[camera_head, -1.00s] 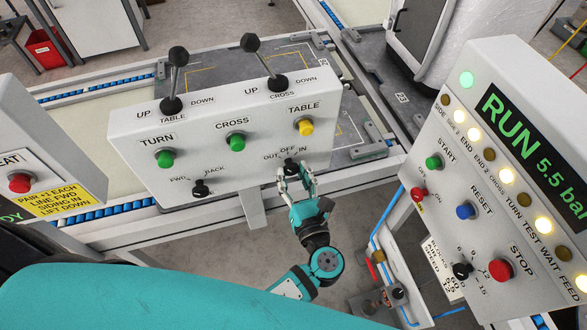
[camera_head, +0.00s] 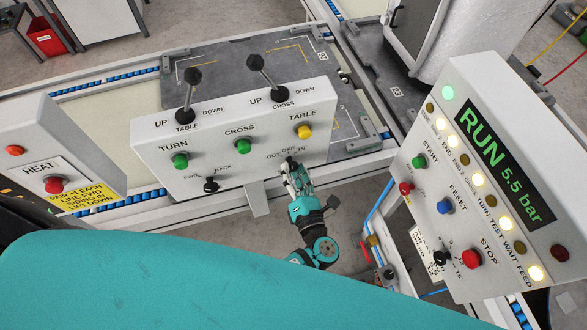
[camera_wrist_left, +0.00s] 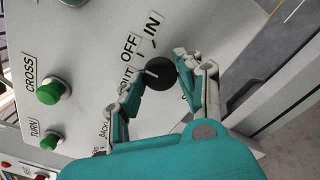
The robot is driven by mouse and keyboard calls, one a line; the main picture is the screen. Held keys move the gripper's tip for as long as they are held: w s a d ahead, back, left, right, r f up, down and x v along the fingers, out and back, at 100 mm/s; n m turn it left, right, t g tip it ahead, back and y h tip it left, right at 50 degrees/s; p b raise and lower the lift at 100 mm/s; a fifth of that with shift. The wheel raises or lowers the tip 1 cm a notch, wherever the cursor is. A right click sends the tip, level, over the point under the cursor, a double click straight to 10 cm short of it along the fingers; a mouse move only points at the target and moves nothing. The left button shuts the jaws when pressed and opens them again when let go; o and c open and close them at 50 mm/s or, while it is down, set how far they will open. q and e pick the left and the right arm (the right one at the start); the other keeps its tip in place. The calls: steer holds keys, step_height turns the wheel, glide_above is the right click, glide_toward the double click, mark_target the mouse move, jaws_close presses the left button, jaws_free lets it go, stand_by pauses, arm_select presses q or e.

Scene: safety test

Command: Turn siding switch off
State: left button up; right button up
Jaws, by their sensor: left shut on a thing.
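The siding switch is a black rotary knob (camera_head: 290,162) at the lower right of the white control box (camera_head: 222,172), under labels OUT, OFF and IN. My left gripper (camera_head: 293,172) reaches up to it from below and partly covers it in the head view. In the left wrist view the knob (camera_wrist_left: 161,73) sits between the two fingers of my left gripper (camera_wrist_left: 168,84), shut around it. A white mark on the knob points left, toward the OUT and OFF labels; which of the two I cannot tell. My right gripper does not show.
The same box carries green TURN (camera_head: 180,161) and CROSS (camera_head: 243,146) buttons, a yellow TABLE button (camera_head: 305,132), a FWD/BACK knob (camera_head: 211,186) and two levers (camera_head: 189,90) on top. A RUN panel (camera_head: 499,163) stands right, a HEAT box (camera_head: 75,158) left.

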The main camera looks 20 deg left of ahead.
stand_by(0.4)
arm_select(q)
steer(key=o, duration=1.2)
steer(key=shift+c, duration=0.2)
steer(key=v, duration=0.7)
steer(key=shift+d, duration=0.15)
steer(key=shift+s, duration=0.15)
